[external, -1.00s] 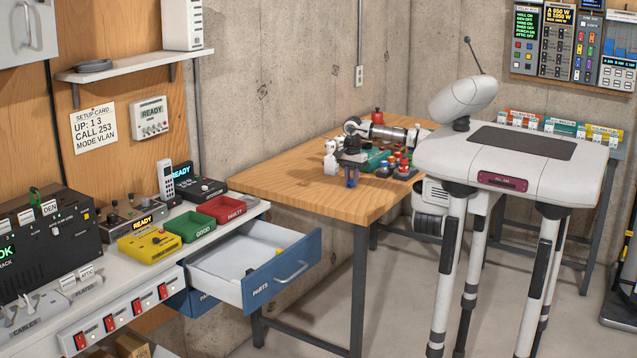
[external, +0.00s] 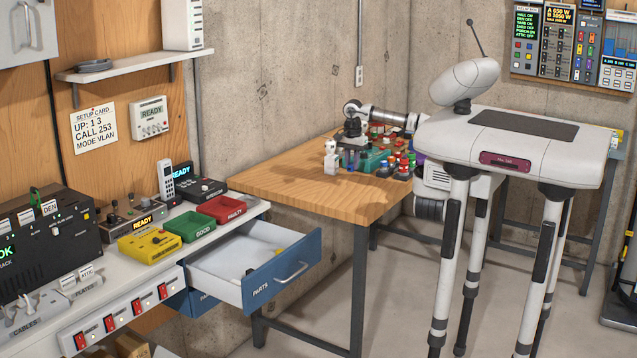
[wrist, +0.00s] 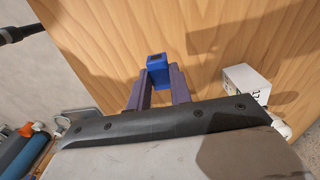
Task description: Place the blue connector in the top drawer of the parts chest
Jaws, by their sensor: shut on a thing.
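The blue connector (wrist: 158,70) is held between the fingertips of my gripper (wrist: 158,82) in the wrist view, above the wooden bench top. In the external view my gripper (external: 353,158) is over the bench, beside a white block; the connector is hard to make out there. The parts chest stands at the left under the white counter. Its top drawer (external: 281,278), with a blue front marked PARTS, is pulled open. Inside the pale drawer, a small yellow piece (external: 278,250) and a small dark piece (external: 250,271) show.
The wooden bench (external: 290,188) has clear room at its left and front. A white block (external: 331,160) stands beside my gripper, with coloured parts in holders (external: 402,164) to the right.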

